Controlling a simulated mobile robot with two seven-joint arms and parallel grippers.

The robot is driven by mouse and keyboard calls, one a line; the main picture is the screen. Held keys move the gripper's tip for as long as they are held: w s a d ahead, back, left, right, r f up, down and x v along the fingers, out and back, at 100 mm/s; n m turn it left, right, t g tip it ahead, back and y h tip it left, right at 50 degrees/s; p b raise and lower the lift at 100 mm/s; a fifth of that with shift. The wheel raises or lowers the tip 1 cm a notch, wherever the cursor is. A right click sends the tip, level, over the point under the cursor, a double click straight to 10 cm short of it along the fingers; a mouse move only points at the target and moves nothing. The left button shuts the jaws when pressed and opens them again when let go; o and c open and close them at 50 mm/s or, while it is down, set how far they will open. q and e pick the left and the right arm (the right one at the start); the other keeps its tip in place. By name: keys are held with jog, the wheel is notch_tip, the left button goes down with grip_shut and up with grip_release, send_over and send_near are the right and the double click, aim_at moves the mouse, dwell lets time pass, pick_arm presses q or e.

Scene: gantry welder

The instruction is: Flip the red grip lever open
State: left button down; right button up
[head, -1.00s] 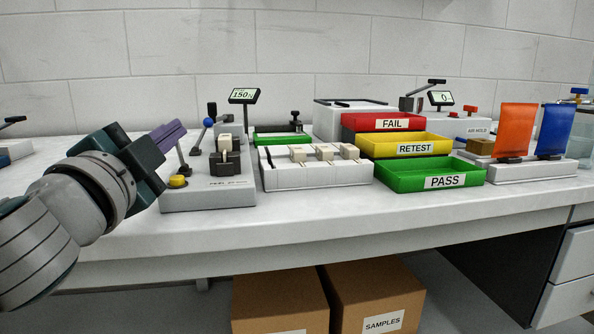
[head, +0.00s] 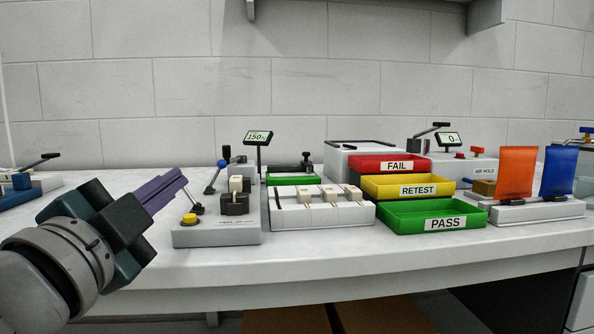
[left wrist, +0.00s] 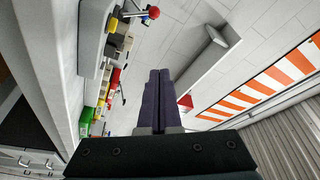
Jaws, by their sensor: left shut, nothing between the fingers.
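A grey test fixture (head: 216,237) stands at the left of the bench, with a yellow button (head: 189,219), a dark clamp block (head: 236,204) and a lever with a blue knob (head: 222,163) behind. A short black-tipped lever (head: 196,208) stands near the button. No plainly red grip shows on this fixture in the head view. In the left wrist view a red ball knob (left wrist: 153,12) sits on a rod near the top; I cannot tell which lever it belongs to. My left gripper (head: 182,178) is shut and empty, its purple fingers left of the fixture's levers. My right gripper is out of view.
A white rack (head: 318,215) with several pale blocks is right of the fixture. Beyond it are red (head: 385,161), yellow (head: 460,184) and green (head: 390,223) trays. A 150 display (head: 258,137) stands behind. The bench front is clear.

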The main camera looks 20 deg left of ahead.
pick_arm(q)
jog(key=v, duration=0.3)
jog(key=shift+d+f, duration=0.1)
dwell(0.3)
